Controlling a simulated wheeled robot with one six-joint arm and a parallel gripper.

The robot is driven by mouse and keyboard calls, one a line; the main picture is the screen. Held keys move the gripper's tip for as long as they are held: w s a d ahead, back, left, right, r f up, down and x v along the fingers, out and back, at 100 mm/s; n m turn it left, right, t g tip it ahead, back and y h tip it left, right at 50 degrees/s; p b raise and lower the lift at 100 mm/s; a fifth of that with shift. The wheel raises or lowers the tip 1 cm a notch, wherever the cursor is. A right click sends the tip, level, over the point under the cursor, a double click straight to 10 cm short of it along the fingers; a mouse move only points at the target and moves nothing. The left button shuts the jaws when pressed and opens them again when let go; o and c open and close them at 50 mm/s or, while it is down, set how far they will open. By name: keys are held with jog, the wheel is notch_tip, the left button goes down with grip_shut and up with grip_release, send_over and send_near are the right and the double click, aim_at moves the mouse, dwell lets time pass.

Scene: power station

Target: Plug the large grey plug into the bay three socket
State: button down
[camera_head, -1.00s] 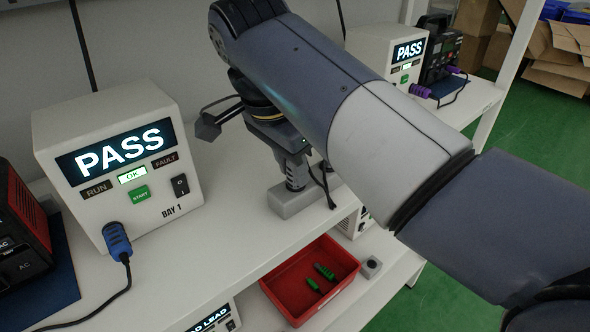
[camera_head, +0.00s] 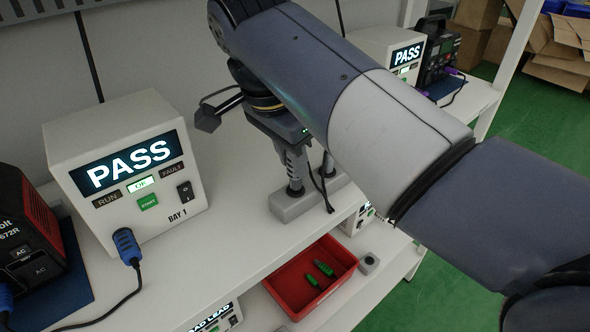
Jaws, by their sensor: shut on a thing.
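My gripper (camera_head: 296,165) points down at the upper shelf, just above a long light grey block (camera_head: 290,208). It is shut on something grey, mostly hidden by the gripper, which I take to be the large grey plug. A thin black cable (camera_head: 324,190) hangs beside it and reaches down over the block. I cannot tell whether the grey thing touches the block. No unit marked bay three and no empty socket can be made out; my arm covers much of the shelf's middle.
The Bay 1 tester (camera_head: 128,165) shows PASS, with a blue plug (camera_head: 127,245) in it. Another PASS tester (camera_head: 385,47) stands behind my arm. A red bin (camera_head: 290,300) with green plugs (camera_head: 321,268) is below. Bare shelf (camera_head: 235,225) lies between Bay 1 and the block.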

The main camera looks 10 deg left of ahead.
jog(key=shift+r+p, duration=1.3)
jog(key=shift+r, duration=0.15)
jog(key=shift+f, duration=0.1)
